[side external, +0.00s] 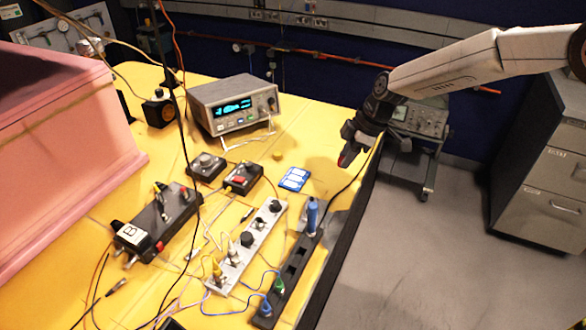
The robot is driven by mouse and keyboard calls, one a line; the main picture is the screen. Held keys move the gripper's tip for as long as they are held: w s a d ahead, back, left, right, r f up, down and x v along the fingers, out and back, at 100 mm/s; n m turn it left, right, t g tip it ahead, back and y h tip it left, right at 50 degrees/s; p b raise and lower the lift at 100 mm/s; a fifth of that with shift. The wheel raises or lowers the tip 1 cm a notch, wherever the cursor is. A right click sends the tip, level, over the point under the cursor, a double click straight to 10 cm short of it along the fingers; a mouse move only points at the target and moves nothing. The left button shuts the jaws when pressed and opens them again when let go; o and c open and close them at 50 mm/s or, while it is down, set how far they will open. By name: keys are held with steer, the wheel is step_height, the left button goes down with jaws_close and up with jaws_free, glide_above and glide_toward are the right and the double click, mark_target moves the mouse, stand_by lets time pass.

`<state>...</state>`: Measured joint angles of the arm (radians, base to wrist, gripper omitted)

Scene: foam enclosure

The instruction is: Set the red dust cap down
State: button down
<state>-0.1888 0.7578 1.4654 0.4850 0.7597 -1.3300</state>
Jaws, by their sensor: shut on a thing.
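My gripper (347,152) hangs at the end of my arm, in the side external view, above the right edge of the yellow table near its back part. It is shut on the red dust cap (342,160), which shows as a small red spot at the fingertips. The fingers hide most of the cap. The cap appears to be held above the table top, but the exact height cannot be told from this view.
A blue card (293,179) lies left of my gripper. A grey bench instrument (235,107) stands at the back. A silver strip with knobs (248,246) and a black rail with a blue-handled tool (312,217) lie in front. A pink foam box (60,150) stands left. Cables cross the table.

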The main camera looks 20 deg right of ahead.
mark_target(328, 179)
steer(key=shift+w+a+f, duration=0.2)
steer(key=shift+w+f, duration=0.6)
steer(key=shift+f, duration=0.15)
steer(key=shift+w+a+f, duration=0.2)
steer(key=shift+w+f, duration=0.6)
steer(key=shift+f, duration=0.15)
steer(key=shift+f, duration=0.1)
steer(key=shift+w+f, duration=0.15)
steer(key=shift+f, duration=0.05)
steer(key=shift+w+f, duration=0.1)
steer(key=shift+f, duration=1.45)
steer(key=shift+f, duration=0.15)
steer(key=shift+c, duration=2)
jaws_free()
steer(key=shift+r, duration=0.2)
